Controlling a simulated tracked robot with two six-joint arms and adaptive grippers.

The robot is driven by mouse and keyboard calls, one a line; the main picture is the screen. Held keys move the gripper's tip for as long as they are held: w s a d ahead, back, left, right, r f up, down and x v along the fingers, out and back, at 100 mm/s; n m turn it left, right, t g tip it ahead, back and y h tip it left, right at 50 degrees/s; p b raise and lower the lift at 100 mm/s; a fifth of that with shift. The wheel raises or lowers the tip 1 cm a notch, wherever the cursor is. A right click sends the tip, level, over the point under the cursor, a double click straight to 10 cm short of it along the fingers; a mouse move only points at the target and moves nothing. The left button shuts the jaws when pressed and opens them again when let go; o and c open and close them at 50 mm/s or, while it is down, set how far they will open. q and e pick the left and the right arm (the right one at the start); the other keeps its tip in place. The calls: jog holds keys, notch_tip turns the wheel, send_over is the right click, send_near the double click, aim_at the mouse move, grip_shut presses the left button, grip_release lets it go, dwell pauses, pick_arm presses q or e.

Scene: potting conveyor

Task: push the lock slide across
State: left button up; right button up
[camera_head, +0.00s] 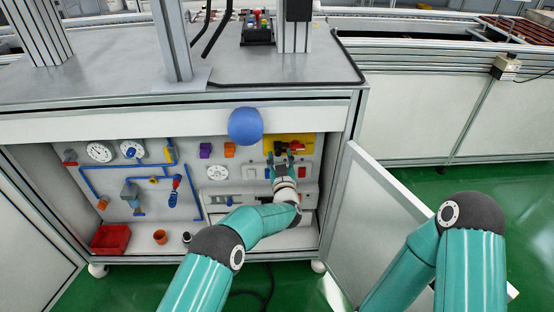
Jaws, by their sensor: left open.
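A yellow plate (308,140) is mounted at the upper right of the panel inside the open cabinet. A small red part (297,147) sits on it and looks like the lock slide, though it is too small to be sure. My left gripper (280,160) reaches into the cabinet and is open, with its fingers pointing up at the lower part of the plate. Its fingers partly cover the plate, and I cannot tell whether they touch the red part. My right arm shows at the lower right, but its gripper is out of the picture.
The cabinet door (378,215) stands open on the right. A blue ball-shaped knob (245,126) sticks out above the panel, left of the plate. Blue pipes, gauges (99,152) and a red bin (111,239) fill the left side.

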pick_arm(q)
jog(key=s, duration=1.2)
jog(key=shift+d, duration=0.2)
jog(key=shift+a+f, duration=0.1)
